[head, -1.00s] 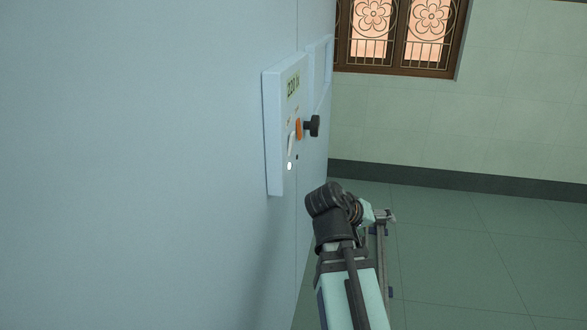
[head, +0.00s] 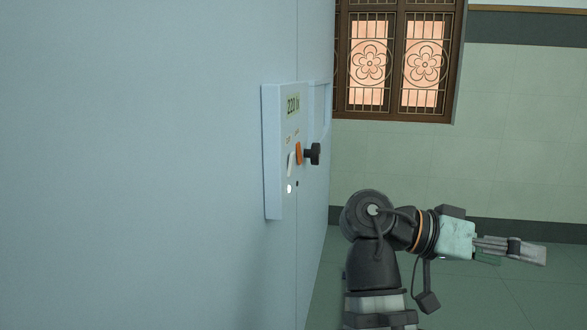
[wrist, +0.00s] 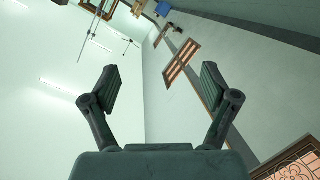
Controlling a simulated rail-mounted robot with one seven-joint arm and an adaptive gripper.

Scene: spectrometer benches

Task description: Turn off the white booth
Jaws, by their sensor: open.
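The white booth (head: 150,150) shows as a large pale bluish wall filling the left of the head view. A raised control panel (head: 272,150) on it has a display reading about 220, a white lever (head: 291,164), an orange lever (head: 299,153), a lit white spot (head: 289,188) and a small dark spot. A black knob (head: 313,154) sticks out just right of the panel. My gripper (head: 540,252) is at the lower right, pointing right, away from the panel and well apart from it. In the wrist view its fingers (wrist: 160,90) are spread wide with nothing between them.
A barred window (head: 398,62) is in the green tiled wall (head: 520,130) behind. The floor (head: 500,300) is open at the lower right. The wrist view shows the ceiling, walls and windows, with no panel in it.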

